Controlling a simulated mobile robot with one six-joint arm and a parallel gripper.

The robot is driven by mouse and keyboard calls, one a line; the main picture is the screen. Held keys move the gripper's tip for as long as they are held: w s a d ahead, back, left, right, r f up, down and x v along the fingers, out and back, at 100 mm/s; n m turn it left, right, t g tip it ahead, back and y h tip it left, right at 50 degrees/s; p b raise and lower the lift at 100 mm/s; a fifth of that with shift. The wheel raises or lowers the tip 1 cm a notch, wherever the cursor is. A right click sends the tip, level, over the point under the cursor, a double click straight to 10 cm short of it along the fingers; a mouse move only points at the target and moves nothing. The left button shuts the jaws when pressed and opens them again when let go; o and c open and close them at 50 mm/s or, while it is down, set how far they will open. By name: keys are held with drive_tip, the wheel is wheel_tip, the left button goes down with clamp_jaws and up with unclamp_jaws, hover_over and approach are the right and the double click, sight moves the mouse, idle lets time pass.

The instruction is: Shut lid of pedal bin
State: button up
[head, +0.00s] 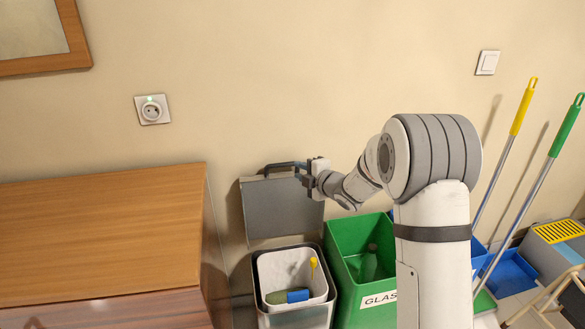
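The pedal bin (315,316) stands against the wall, between the wooden cabinet and the green bin. Its grey lid (280,210) is raised, upright near the wall. Inside is a light inner bucket (268,268) holding a blue and green item and something yellow. My gripper (303,172) is at the upper right part of the lid, beside a dark handle-like bar (282,165) along the lid's top edge. The fingers are small and partly hidden, so I cannot tell whether they are open or closed on it.
A wooden cabinet (100,235) stands close on the left. A green bin (345,245) labelled "GLAS…" with a bottle in it stands right of the pedal bin. Mop handles (520,105), a blue tray (512,272) and a grey bucket (550,255) are further right.

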sight(287, 165)
drive_tip(key=x, duration=0.7)
drive_tip(key=shift+w+a+b, duration=0.15)
drive_tip(key=shift+a+b, duration=0.05)
drive_tip(key=shift+b, duration=0.2)
drive_tip(key=shift+c, duration=0.5)
clamp_jaws()
